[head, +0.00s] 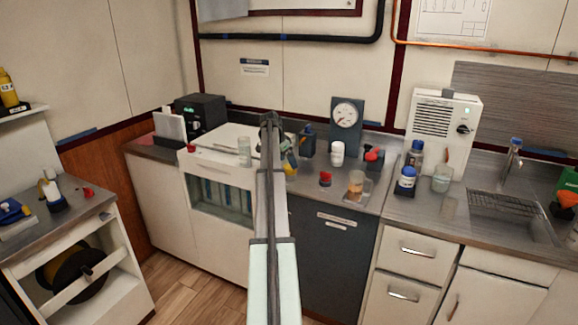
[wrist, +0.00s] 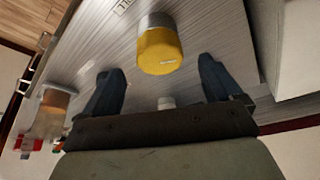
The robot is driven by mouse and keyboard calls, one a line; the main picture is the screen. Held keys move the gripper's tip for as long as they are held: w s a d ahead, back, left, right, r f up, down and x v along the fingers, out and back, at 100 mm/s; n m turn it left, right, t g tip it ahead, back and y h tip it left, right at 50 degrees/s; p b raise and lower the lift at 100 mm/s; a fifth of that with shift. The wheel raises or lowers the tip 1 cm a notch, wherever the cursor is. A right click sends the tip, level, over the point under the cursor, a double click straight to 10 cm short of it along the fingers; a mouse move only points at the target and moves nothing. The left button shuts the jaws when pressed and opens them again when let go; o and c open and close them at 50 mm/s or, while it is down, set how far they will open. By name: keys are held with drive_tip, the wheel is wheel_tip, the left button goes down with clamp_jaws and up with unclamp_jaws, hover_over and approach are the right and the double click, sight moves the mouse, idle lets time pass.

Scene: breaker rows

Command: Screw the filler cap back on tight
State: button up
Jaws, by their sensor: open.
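A yellow cap (wrist: 160,50) sits on a grey cylindrical neck (wrist: 154,20) in the wrist view. Its seating cannot be judged from this angle. My gripper (wrist: 160,66) is open, its two dark fingers apart, with the cap just beyond and between the fingertips, not gripped. My arm hides most of that spot and the fingers there.
On the counter (head: 310,192) right of my arm stand a red-topped item (head: 325,178), a beaker of amber liquid (head: 356,185), a white jar (head: 337,153) and a gauge (head: 345,115). A glass (head: 244,152) stands to the left.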

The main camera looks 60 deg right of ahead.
sight(290, 170)
drive_tip(key=v, duration=0.9)
drive_tip(key=shift+r, duration=0.35)
drive_tip(key=shift+c, duration=0.2)
drive_tip(key=s+d+f+m, duration=0.1)
drive_tip(key=d, duration=0.1)
drive_tip(key=s+d+f+m+y, duration=0.1)
drive_tip(key=s+d, duration=0.1)
drive_tip(key=s+d+f+m+t+y, duration=0.1)
drive_tip(key=d+m, duration=0.1)
drive_tip(key=shift+s+d+f, duration=0.35)
drive_tip(key=shift+w+a+m+t+y, duration=0.25)
drive_tip(key=shift+w+m+t+y, duration=0.3)
drive_tip(key=shift+m, duration=0.55)
drive_tip(key=m, duration=0.1)
drive_tip(key=w+a+m, duration=0.1)
drive_tip(key=shift+m+y, duration=0.3)
drive_tip(key=shift+y, duration=0.05)
drive_tip(key=m, duration=0.3)
drive_tip(key=shift+a, duration=0.25)
drive_tip(key=shift+f, duration=4.55)
